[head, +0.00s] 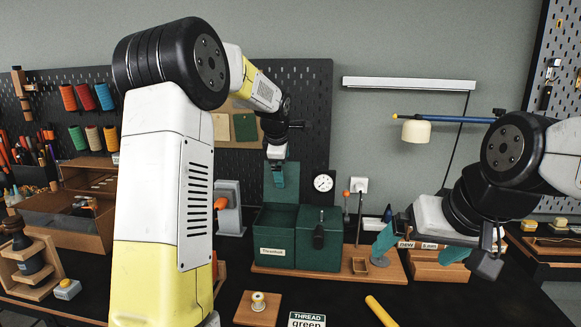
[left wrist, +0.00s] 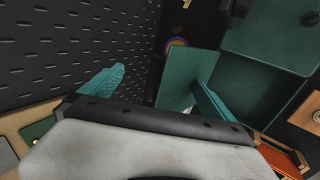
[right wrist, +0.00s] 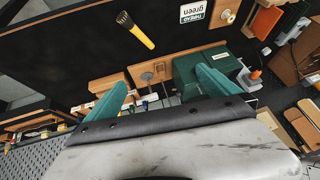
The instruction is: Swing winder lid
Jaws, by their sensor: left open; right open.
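The green winder box (head: 300,252) stands on a wooden base on the bench, with a pale label on its front left and a black crank on its right part. Its green lid panel (head: 283,182) stands upright at the back left, and the left part's top looks open. My left gripper (head: 277,158) is above the lid's upper edge, open. In the left wrist view my left gripper (left wrist: 158,75) has the green lid panel (left wrist: 180,72) by its right finger; contact cannot be told. My right gripper (head: 420,250) is open and empty, right of the box; it also shows in the right wrist view (right wrist: 160,78).
A black pegboard (head: 220,150) is behind the box. A dial gauge (head: 323,183) is behind its right side. A thread card (head: 307,319), a wooden block with a spool (head: 258,310) and a yellow-handled tool (head: 380,312) lie in front. My left arm hides part of the bench.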

